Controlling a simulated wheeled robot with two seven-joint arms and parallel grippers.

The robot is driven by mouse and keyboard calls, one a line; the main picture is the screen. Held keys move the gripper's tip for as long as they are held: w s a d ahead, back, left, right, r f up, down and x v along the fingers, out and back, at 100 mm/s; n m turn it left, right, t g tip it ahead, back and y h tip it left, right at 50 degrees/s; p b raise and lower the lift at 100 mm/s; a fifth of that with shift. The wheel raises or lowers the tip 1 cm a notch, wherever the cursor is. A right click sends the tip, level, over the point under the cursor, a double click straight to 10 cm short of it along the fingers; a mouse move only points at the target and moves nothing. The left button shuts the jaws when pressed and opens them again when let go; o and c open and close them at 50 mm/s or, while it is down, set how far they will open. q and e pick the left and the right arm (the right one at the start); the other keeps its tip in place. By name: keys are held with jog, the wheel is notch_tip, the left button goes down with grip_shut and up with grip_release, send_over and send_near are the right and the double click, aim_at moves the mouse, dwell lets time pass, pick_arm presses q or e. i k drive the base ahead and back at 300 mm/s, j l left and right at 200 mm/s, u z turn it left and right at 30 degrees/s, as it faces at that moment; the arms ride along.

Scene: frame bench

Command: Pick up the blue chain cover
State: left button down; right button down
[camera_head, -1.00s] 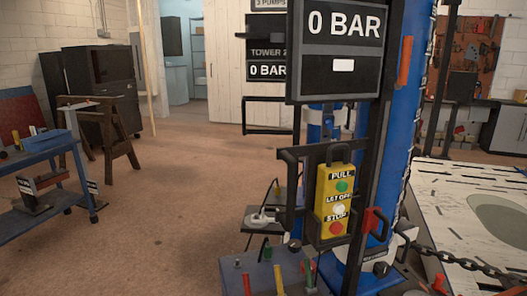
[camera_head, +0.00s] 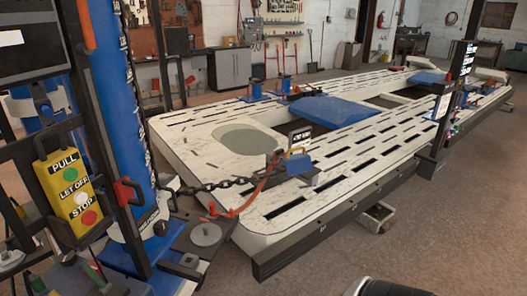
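No part is clearly marked as the chain cover. A dark chain (camera_head: 215,186) runs from the blue pulling tower (camera_head: 118,110) on the left to a clamp on the white slotted frame bench (camera_head: 185,135). A small blue piece (camera_head: 298,164) sits at the clamp end of the chain. A larger flat blue piece (camera_head: 325,109) lies on the bench deck, and another blue piece (camera_head: 428,78) lies farther back. I cannot tell which is the cover. Neither of my grippers shows.
The floor (camera_head: 440,230) at the lower right is mostly clear.

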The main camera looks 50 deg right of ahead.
aim_at(300, 163)
jog(key=z, duration=2)
jog(key=i+l+u, duration=0.15)
jog(key=i+l, duration=0.3)
jog(key=i, duration=0.2)
jog(key=i+l+u, duration=0.2)
jog(key=i+l, duration=0.3)
jog(key=i, duration=0.1)
